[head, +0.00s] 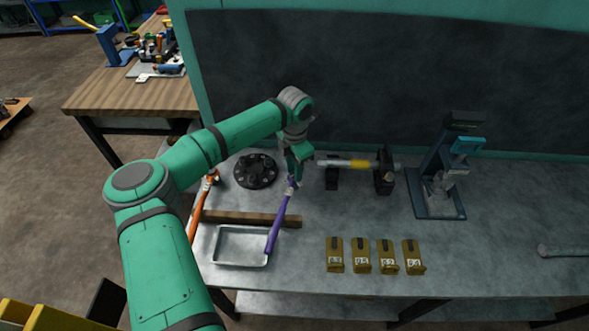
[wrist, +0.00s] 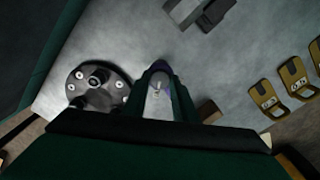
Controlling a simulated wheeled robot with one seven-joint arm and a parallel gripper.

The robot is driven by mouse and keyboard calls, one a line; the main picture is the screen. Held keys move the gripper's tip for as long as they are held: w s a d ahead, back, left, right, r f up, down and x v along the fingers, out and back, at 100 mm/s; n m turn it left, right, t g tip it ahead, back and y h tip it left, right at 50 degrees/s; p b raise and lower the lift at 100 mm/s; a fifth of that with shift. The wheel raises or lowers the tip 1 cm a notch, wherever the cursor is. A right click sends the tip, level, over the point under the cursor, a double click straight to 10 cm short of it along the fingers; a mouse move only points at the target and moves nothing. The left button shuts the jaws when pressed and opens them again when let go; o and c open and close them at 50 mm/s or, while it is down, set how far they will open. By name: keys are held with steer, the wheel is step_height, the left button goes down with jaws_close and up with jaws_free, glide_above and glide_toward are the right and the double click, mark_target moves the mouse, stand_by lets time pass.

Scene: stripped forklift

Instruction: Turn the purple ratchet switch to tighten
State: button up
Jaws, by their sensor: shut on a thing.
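The purple ratchet (head: 281,218) leans across a wooden bar, its handle end at the metal tray and its head end up at my gripper (head: 295,176). My gripper is shut on the head end of the ratchet. In the wrist view, the grey ratchet head (wrist: 158,106) with a small purple part shows between the green fingers of my gripper (wrist: 161,80). The switch's position cannot be made out, and the fingers hide part of the head.
An orange-handled tool (head: 198,212) lies left of the purple ratchet. A dark round hub (head: 255,171) sits behind it. The wooden bar (head: 228,216) and tray (head: 213,246) are close. A yellow-banded shaft on stands (head: 357,163), a blue press (head: 440,180) and several labelled brass blocks (head: 361,256) stand right.

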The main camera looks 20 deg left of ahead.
steer(key=o, duration=1)
steer(key=shift+d, duration=0.1)
steer(key=shift+o, duration=0.2)
step_height(320, 180, up, 11)
steer(key=shift+f, duration=0.1)
